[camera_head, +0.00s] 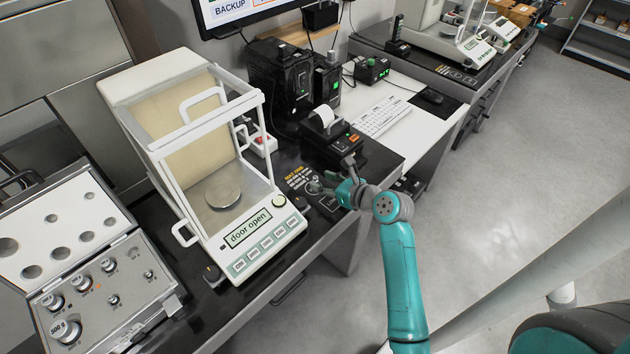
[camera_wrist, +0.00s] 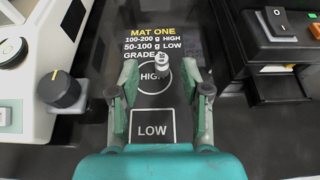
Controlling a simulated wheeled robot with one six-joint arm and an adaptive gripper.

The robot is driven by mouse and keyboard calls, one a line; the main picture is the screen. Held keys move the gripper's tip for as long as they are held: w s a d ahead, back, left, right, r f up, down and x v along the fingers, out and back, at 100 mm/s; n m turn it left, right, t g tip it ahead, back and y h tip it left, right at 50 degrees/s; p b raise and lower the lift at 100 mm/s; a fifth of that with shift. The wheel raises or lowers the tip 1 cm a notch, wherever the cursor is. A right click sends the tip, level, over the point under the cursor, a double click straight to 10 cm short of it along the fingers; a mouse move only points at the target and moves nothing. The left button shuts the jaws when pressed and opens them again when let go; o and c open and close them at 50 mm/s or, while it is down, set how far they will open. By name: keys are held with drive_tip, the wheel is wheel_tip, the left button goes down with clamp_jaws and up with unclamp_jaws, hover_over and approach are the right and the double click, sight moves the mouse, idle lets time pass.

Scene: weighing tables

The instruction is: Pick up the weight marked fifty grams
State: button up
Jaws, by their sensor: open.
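A small silver knobbed weight (camera_wrist: 163,63) stands upright on the circle marked HIGH on the black mat in the wrist view. Its marking cannot be read. My gripper (camera_wrist: 159,82) is open and empty, its fingers on either side of the weight in the picture, with no clear contact. In the head view my gripper (camera_head: 328,184) is over the mat right of the balance. An open weight case (camera_head: 128,318) at the lower left holds several silver weights. The largest (camera_head: 65,330) reads 500 g; I cannot clearly read a fifty-gram mark on any weight.
The balance (camera_head: 258,237) shows "door open", and its round pan (camera_head: 223,187) looks bare. A black printer (camera_head: 330,132) stands behind my gripper. A black knob (camera_wrist: 60,90) is left of my fingers. The LOW square (camera_wrist: 153,126) looks empty.

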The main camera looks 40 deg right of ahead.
sight(316, 178)
drive_tip(key=x, duration=0.4)
drive_tip(key=shift+w+d, duration=0.1)
drive_tip(key=shift+w, duration=0.05)
clamp_jaws()
